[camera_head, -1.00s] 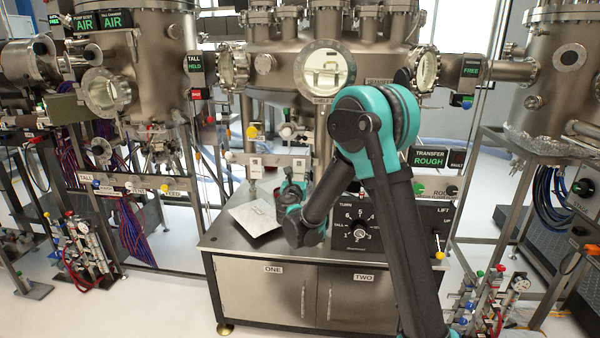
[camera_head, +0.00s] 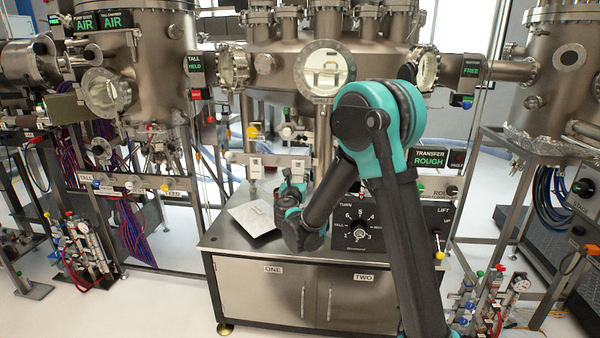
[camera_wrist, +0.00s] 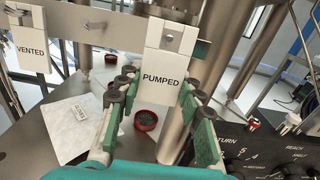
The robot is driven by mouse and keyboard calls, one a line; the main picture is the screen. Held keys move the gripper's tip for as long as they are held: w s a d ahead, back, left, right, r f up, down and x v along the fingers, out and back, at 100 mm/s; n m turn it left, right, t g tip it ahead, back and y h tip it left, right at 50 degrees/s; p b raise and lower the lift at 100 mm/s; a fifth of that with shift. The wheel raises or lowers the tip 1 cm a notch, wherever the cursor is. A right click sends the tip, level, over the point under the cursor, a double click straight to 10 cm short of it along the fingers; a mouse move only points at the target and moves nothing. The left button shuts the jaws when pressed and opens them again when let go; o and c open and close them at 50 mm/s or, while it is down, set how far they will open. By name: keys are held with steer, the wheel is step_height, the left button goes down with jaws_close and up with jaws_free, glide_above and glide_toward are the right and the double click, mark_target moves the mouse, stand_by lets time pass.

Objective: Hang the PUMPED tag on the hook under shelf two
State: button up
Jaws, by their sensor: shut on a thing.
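The PUMPED tag (camera_wrist: 162,78) is a white plate with black letters, upright at a metal rail (camera_wrist: 115,22) in the wrist view. A hook shows at its upper part; I cannot tell if the tag bears on it. My gripper (camera_wrist: 157,82) is shut on the tag, with a green-padded finger at each side edge. In the head view my gripper (camera_head: 292,184) is at the bench's back, just below the small white tag (camera_head: 298,166). The TWO label (camera_head: 364,278) is on the right cabinet door. I cannot make out a hook under a shelf two.
The VENTED tag (camera_wrist: 31,50) hangs on the same rail to the left. A pale sheet (camera_wrist: 62,135) labelled GLOVES and a red round dish (camera_wrist: 146,121) lie on the bench below. A black dial panel (camera_head: 358,222) stands close at right. Steel posts stand behind the tag.

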steer(key=shift+s, duration=0.15)
steer(key=s, duration=0.6)
steer(key=shift+s+a, duration=0.15)
steer(key=shift+s, duration=0.2)
stand_by(0.5)
stand_by(0.3)
steer(key=s+d+r+m+h, duration=0.2)
steer(key=s+d+r+h, duration=0.15)
steer(key=r, duration=0.65)
steer(key=s+d+r+m+h, duration=0.1)
steer(key=s+d+r+h, duration=0.3)
steer(key=r, duration=0.7)
steer(key=w+d+f+y, duration=0.1)
steer(key=w+f+y, duration=0.1)
steer(key=w, duration=0.9)
steer(key=shift+w, duration=0.3)
steer(key=shift+y, duration=0.25)
